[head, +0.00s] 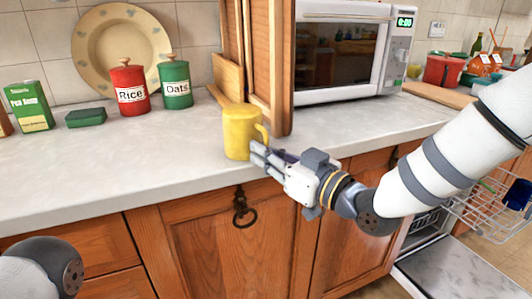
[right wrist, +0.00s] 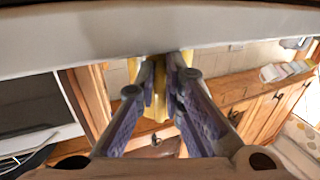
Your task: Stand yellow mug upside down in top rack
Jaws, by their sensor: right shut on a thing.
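The yellow mug (head: 238,134) is at the front edge of the counter in the head view, with its handle facing right. I cannot tell whether it rests on the counter or is just above it. My right gripper (head: 262,154) is shut on the mug at its handle side. In the right wrist view, the mug (right wrist: 148,112) shows partly between and behind the fingers (right wrist: 167,68). The top rack (head: 487,212) is a pulled-out wire rack at the right edge, partly cut off, with a dark blue item in it. My left gripper is out of view.
The open dishwasher door (head: 455,272) lies below the rack. A red Rice canister (head: 129,88), a green Oats canister (head: 175,82) and a plate (head: 90,70) stand left of the mug. The front-left counter is clear.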

